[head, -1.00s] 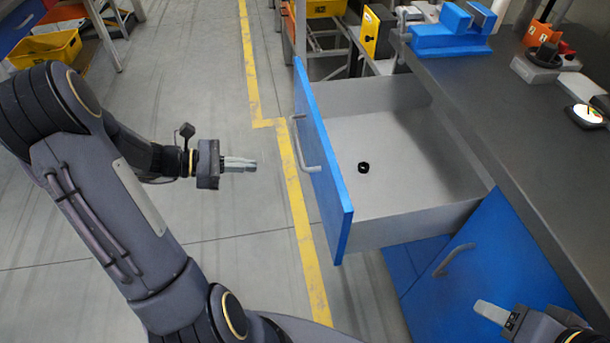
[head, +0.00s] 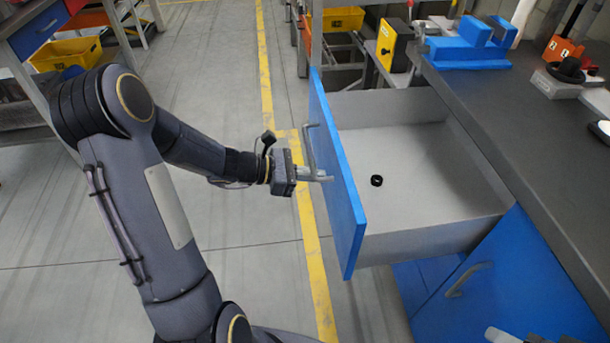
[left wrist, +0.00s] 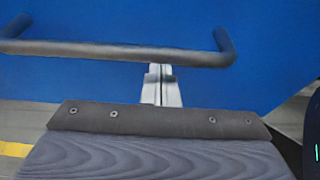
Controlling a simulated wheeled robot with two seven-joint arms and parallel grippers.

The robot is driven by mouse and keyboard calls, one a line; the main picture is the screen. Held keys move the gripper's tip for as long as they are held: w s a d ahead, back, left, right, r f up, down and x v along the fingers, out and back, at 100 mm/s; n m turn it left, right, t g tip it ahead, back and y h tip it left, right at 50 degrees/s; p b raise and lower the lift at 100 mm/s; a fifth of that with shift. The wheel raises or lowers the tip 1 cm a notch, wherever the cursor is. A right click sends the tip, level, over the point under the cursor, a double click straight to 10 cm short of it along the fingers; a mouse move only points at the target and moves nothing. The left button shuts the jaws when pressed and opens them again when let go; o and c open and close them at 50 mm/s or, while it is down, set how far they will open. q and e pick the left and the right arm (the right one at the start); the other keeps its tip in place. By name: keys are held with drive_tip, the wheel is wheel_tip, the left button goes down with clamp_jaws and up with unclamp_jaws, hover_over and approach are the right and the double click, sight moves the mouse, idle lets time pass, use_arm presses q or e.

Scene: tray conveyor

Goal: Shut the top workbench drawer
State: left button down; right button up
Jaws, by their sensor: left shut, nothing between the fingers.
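The top workbench drawer (head: 420,222) stands pulled out from under the bench top, with a blue front (head: 340,180) and a grey inside. Its grey bar handle (head: 309,150) is on the front's outer face; the handle also crosses the left wrist view (left wrist: 110,52). My left gripper (head: 328,178) is shut and empty, its fingertips at the drawer front beside the handle. In the left wrist view the fingers (left wrist: 160,80) reach past below the bar toward the blue face; I cannot tell if they touch it. Only a tip of my right gripper (head: 500,335) shows at the bottom edge.
A small black ring (head: 376,181) lies in the drawer. A blue vise (head: 470,48) and an orange-and-grey device (head: 562,70) stand on the dark bench top (head: 500,110). A blue lower cabinet door (head: 500,290) is below. The floor left of the drawer is clear.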

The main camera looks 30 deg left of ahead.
idle(0.3)
use_arm(q)
drive_tip(key=w+d+b, duration=0.1)
drive_tip(key=w+d, duration=0.7)
drive_tip(key=d, duration=0.4)
drive_tip(key=w+d+b, duration=0.1)
drive_tip(key=w+d, duration=0.7)
drive_tip(key=d, duration=0.4)
drive_tip(key=shift+w+d, duration=0.3)
drive_tip(key=shift+r, duration=0.2)
